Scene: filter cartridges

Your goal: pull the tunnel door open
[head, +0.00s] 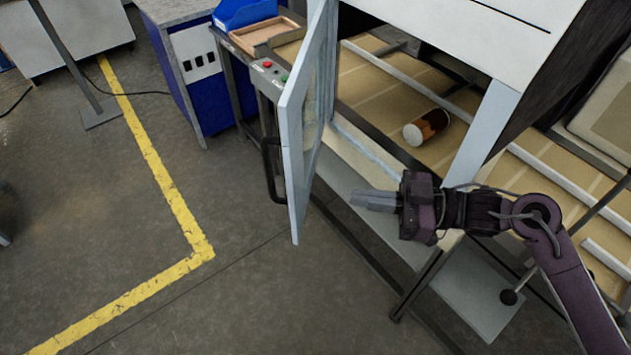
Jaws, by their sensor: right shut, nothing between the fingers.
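The tunnel door (302,125) is a pale grey framed panel that stands open, swung out from the opening of the white tunnel housing (470,45). A black bar handle (270,168) sits on its outer left face. My right gripper (355,199) is shut and empty, to the right of the door's lower edge and in front of the opening. It points left and looks apart from the handle, on the other side of the panel. A brown and white filter cartridge (427,127) lies on its side on the belt (380,95) inside the tunnel. My left gripper is not in view.
A blue cabinet (200,90) and a stand with red and green buttons (268,70) are behind the door. A blue bin (243,12) and a wooden tray (262,35) lie near them. The floor left of the door is clear, with a yellow line (160,180).

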